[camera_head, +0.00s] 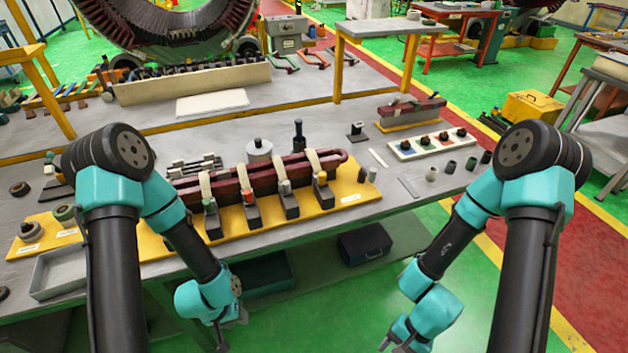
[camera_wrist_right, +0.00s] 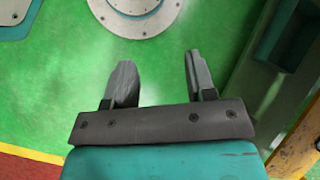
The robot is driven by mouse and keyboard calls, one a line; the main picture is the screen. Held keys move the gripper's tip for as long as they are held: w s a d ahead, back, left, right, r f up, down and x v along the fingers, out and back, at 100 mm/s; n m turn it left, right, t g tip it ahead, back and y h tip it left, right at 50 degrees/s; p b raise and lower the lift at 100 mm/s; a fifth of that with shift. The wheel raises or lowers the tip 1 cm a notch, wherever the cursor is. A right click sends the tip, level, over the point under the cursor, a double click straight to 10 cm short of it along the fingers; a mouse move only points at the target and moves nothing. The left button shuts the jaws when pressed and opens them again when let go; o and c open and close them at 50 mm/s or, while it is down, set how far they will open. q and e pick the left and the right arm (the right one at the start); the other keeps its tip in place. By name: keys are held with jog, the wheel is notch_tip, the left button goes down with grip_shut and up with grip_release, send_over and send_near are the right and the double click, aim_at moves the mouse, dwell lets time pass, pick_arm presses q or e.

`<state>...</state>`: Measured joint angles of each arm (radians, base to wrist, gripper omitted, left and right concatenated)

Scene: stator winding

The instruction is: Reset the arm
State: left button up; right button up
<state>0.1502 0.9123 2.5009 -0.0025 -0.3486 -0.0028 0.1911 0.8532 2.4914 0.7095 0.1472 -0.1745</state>
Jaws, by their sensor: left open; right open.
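My left gripper (camera_head: 232,322) hangs low in front of the workbench, below its front edge; its jaws are small and partly hidden in the head view, but it is open. My right gripper (camera_head: 405,346) points down over the green floor at the bottom of the head view. In the right wrist view its two fingers (camera_wrist_right: 158,85) stand wide apart with nothing between them. Both arms are folded down and apart from the bench objects.
The grey workbench (camera_head: 370,208) holds a dark red coil (camera_head: 262,180) on a yellow board (camera_head: 345,195). A white panel with coloured knobs (camera_head: 405,151) lies at right. A black box (camera_head: 365,243) sits on the lower shelf.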

jog(key=w+d+f+n+t+h, duration=0.1)
jog(key=w+f+n+t, duration=0.3)
jog(key=w, duration=0.6)
jog(key=shift+d+f+n+h, duration=0.45)
jog(key=shift+d+n, duration=0.2)
jog(key=shift+n, duration=0.35)
